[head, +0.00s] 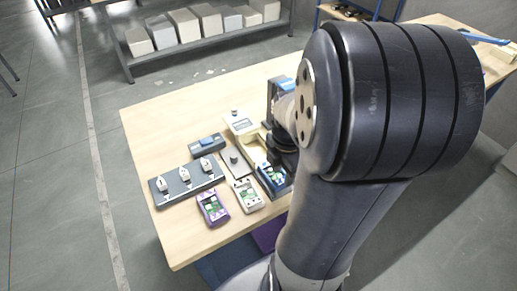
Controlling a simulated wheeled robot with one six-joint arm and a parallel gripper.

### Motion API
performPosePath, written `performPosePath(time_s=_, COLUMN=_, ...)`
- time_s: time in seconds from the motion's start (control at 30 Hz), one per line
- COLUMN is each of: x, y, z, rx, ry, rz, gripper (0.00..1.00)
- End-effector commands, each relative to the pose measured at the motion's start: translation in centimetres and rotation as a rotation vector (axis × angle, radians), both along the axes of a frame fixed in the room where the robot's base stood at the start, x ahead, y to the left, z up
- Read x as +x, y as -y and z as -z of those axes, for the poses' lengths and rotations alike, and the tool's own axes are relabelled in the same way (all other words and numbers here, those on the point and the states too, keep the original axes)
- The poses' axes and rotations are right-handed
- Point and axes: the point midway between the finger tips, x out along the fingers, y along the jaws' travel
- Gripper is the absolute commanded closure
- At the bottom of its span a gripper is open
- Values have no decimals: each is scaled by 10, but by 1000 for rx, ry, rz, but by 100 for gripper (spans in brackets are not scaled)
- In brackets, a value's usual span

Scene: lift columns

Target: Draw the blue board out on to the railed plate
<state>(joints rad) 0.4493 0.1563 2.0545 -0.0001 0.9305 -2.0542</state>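In the head view, a dark blue-edged holder (273,181) stands on the table beside my arm, with a green and pale board showing in it. I cannot tell for sure which of these is the blue board or the railed plate. My wrist reaches down just behind the dark holder. My arm hides the fingertips, so I cannot see whether my gripper is open or holds anything.
A purple holder (213,207) and a white holder (247,195) stand near the front. A pale device (240,123) is behind. The wooden table (150,125) is clear at far left.

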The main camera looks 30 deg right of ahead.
Motion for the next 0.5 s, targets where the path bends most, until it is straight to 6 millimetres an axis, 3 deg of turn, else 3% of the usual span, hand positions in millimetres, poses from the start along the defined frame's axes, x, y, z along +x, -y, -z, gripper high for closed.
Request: performPosePath(time_s=0.5, x=0, y=0, z=-40, rx=0, ry=0, rz=0, gripper=63)
